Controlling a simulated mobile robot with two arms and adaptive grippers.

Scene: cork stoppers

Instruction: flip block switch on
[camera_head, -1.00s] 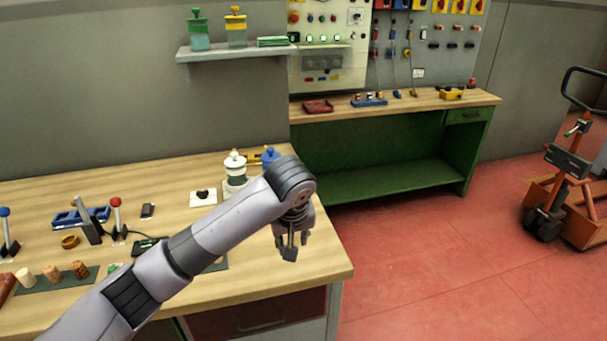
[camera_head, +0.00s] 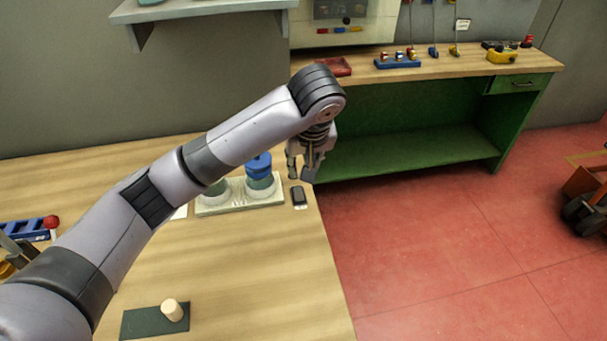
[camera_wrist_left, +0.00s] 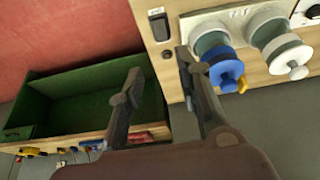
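A small black block-shaped switch (camera_head: 299,196) with a pale end lies on the wooden table near its right edge. It also shows in the left wrist view (camera_wrist_left: 159,25), at the top middle. I cannot tell its on or off position. My left gripper (camera_head: 303,175) hangs just beyond the switch and above the table's edge, fingers pointing down. In the left wrist view my left gripper (camera_wrist_left: 157,82) has its two fingers spread apart with nothing between them. My right gripper is in neither view.
A blue-lidded jar (camera_head: 259,166) stands on a pale base (camera_head: 238,203) left of the switch. A white-lidded jar (camera_wrist_left: 287,51) stands beside it. A cork stopper (camera_head: 171,309) sits on a dark mat (camera_head: 141,323). The green bench (camera_head: 420,148) is behind. The table's right front is clear.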

